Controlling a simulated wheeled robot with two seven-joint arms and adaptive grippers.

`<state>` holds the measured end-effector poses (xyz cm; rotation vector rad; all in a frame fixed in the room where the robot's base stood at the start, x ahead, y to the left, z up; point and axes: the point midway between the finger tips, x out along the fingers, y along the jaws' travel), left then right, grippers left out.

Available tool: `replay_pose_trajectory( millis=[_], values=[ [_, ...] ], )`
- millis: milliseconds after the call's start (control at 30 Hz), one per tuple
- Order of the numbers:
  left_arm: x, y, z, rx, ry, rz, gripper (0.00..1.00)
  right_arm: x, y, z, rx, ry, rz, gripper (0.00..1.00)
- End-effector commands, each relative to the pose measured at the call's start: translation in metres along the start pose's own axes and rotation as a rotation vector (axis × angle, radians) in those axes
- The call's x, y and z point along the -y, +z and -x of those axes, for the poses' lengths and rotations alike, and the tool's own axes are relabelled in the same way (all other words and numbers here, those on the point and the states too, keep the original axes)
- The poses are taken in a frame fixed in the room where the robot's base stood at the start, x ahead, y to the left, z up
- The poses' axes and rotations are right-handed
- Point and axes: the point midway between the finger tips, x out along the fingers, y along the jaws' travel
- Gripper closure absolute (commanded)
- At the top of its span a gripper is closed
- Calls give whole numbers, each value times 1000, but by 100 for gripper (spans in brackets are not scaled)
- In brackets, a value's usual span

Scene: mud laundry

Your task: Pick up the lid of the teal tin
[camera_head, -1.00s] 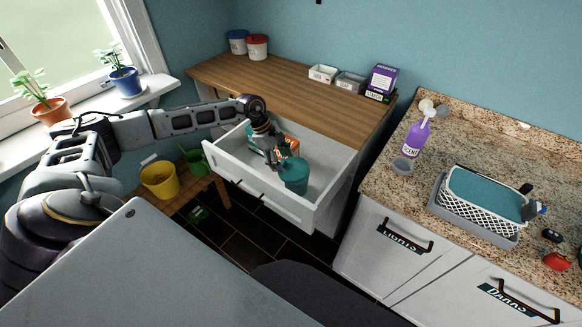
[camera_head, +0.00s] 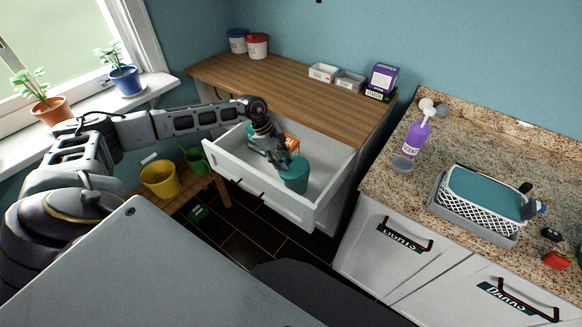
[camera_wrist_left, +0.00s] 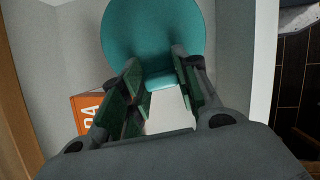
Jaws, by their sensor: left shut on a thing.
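The teal tin (camera_head: 294,182) stands in the open white drawer, near its right front corner. Its lid (camera_wrist_left: 153,35) shows as a broad teal disc at the top of the left wrist view. My left gripper (camera_head: 284,161) reaches into the drawer from the upper left and is at the tin's top. In the wrist view its two fingers (camera_wrist_left: 160,84) are closed on the near part of the lid; the exact contact is partly hidden by the fingers. I cannot tell whether the lid is clear of the tin. My right gripper is not in view.
An orange box (camera_head: 291,143) lies in the drawer behind the gripper. The drawer front (camera_head: 262,194) and side walls surround the tin closely. The wooden top (camera_head: 290,95) is above the drawer's back. A granite counter (camera_head: 395,190) stands to the right.

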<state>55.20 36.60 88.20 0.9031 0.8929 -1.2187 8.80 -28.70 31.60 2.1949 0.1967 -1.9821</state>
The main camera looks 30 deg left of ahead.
Motion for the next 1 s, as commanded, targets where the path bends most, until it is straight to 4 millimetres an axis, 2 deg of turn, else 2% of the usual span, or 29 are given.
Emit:
replay_pose_trajectory(
  millis=[267, 467, 1000],
  values=[
    [0, 0, 1, 0, 0, 0, 85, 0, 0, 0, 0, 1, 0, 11],
    [-2, 5, 11, 1, 2, 0, 85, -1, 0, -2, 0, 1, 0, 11],
    [-8, 32, 77, 0, 1, 0, 85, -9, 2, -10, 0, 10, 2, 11]
  ],
)
